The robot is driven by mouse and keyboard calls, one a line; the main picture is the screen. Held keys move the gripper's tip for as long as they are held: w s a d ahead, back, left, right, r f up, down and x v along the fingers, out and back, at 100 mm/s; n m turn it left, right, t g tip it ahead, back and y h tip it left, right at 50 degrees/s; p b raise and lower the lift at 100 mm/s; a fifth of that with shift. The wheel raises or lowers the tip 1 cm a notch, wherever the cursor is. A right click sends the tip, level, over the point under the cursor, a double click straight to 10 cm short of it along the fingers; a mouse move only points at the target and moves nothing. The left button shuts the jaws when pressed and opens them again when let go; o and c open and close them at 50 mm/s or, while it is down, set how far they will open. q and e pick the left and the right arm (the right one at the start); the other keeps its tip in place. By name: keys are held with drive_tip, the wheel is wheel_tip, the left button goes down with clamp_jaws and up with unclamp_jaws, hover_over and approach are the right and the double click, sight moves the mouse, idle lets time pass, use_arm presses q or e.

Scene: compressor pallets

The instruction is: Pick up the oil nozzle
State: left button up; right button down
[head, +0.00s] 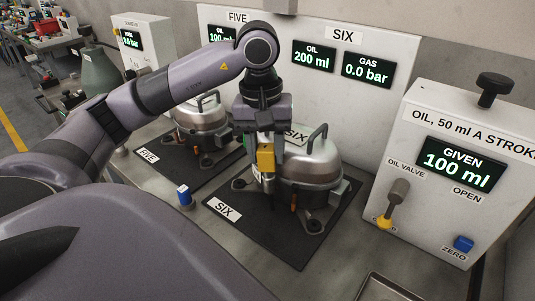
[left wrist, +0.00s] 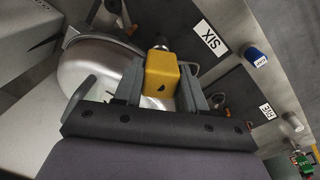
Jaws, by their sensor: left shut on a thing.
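The oil nozzle (head: 266,160) is a yellow block with a dark, thin lower end. My left gripper (head: 265,150) is shut on it and holds it upright at the front left side of the silver compressor (head: 312,160) on the mat marked SIX. In the left wrist view the yellow nozzle (left wrist: 162,75) sits between the two grey fingers of my left gripper (left wrist: 163,85), with the compressor (left wrist: 95,65) behind it. Whether the nozzle's tip touches a fitting on the compressor is not clear. My right gripper is not in view.
The oil panel (head: 460,170) stands at the right, reading GIVEN 100 ml, with a valve lever (head: 395,200) and a blue ZERO button (head: 463,243). Compressor FIVE (head: 200,122) stands behind to the left. A small blue-capped item (head: 184,195) is on the bench. SIX's screen reads 200 ml, 0.0 bar.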

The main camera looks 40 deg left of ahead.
use_arm(q)
drive_tip(key=shift+r, duration=0.1)
drive_tip(key=shift+r, duration=0.4)
wheel_tip(320, 180, up, 19)
drive_tip(key=p, duration=0.4)
idle(0.5)
idle(0.4)
